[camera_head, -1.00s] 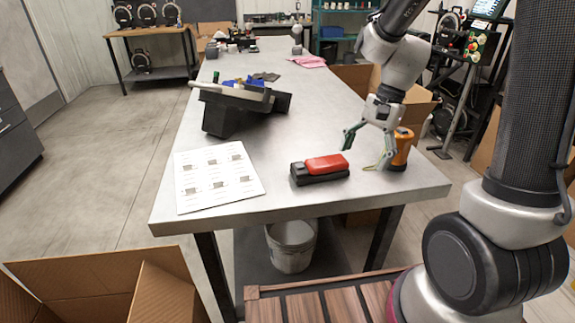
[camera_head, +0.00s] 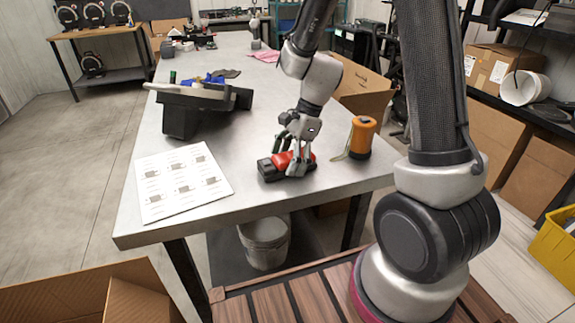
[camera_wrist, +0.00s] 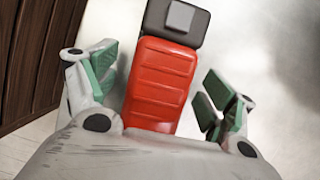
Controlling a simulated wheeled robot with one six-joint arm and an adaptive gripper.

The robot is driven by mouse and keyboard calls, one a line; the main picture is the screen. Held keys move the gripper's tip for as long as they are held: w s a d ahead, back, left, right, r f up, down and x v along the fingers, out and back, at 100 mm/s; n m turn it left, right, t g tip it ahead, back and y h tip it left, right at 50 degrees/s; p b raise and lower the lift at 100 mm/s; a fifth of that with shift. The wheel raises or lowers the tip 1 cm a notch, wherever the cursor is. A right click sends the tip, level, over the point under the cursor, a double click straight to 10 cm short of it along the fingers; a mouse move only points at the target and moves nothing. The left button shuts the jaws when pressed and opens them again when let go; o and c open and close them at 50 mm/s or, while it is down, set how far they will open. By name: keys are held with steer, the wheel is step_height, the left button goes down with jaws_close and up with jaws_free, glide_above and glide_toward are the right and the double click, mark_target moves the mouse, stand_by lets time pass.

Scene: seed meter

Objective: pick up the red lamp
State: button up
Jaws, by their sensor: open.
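The red lamp (camera_head: 268,171), red with black ends, lies on the grey metal table near its front edge. My gripper (camera_head: 289,170) is over it, reaching down from above, and covers part of it in the head view. In the wrist view the lamp's ribbed red body (camera_wrist: 160,85) and black end run between the two green-padded fingers of my gripper (camera_wrist: 158,92). The lamp's near end is hidden behind the gripper body.
A printed sheet (camera_head: 180,183) lies to the left. A black stand (camera_head: 182,119) with tools is behind the sheet. A white bucket (camera_head: 264,243) is under the table, and an open carton (camera_head: 60,290) is front left.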

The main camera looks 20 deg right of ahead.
steer(key=shift+f, duration=0.1)
steer(key=shift+c, duration=0.2)
steer(key=c, duration=1)
steer(key=shift+c, duration=0.2)
steer(key=shift+a, duration=0.1)
